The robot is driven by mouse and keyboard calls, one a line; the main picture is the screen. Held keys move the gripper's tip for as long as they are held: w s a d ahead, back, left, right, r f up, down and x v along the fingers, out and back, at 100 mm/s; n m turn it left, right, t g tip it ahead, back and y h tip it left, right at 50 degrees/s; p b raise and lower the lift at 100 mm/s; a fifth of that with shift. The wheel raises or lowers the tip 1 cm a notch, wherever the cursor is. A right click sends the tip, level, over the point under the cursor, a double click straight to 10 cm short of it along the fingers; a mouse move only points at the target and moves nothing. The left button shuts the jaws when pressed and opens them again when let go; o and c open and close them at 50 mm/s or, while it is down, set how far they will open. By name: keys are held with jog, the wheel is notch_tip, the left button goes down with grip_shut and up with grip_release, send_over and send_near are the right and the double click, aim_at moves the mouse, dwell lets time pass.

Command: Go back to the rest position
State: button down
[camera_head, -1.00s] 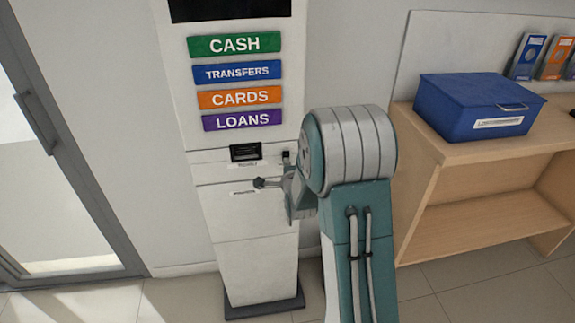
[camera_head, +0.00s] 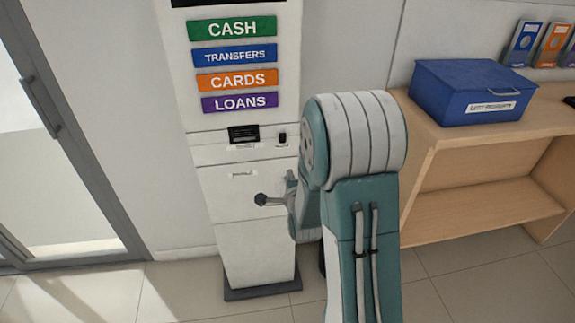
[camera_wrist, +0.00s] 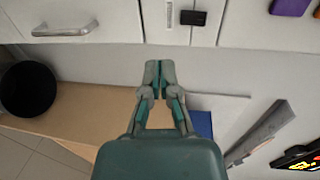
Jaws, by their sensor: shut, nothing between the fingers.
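My gripper (camera_head: 262,199) is small in the head view, in front of the white kiosk's lower panel and below its slot. In the wrist view my gripper (camera_wrist: 160,75) shows its two grey-teal fingers together, with nothing between them. My teal and grey arm is bent, its thick elbow covering part of the kiosk's right side. The white kiosk (camera_head: 245,205) carries green CASH, blue TRANSFERS, orange CARDS and purple LOANS labels. A dark slot (camera_head: 243,133) sits below the labels.
A wooden counter (camera_head: 470,149) with an open shelf stands at right, bearing a closed blue box (camera_head: 465,95) and upright leaflets (camera_head: 555,45). A glass door (camera_head: 45,150) is at left. The wrist view shows a black round bin (camera_wrist: 28,88) and a metal handle (camera_wrist: 65,29).

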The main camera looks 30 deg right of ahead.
jog(key=shift+s+a+f, duration=0.1)
jog(key=shift+s+a, duration=0.05)
jog(key=shift+s, duration=0.3)
jog(key=shift+s+a+f, duration=0.1)
jog(key=shift+s+a, duration=0.05)
jog(key=shift+s, duration=0.25)
jog(key=s+a+r+n+g+y, duration=0.3)
jog(key=s+a+r+n+g, duration=0.2)
jog(key=s+a+r+n, duration=0.5)
jog(key=s+a+r+n+g, duration=0.1)
jog(key=s+r+n+g, duration=0.1)
jog(key=s+n, duration=0.3)
jog(key=s+a+r+n+g+y, duration=0.1)
jog(key=s+a+r+n+g, duration=0.1)
jog(key=s+n, duration=0.4)
jog(key=s+r+g, duration=0.1)
jog(key=s, duration=0.4)
jog(key=shift+a+r, duration=0.15)
jog(key=shift+a, duration=0.1)
jog(key=shift+s, duration=0.1)
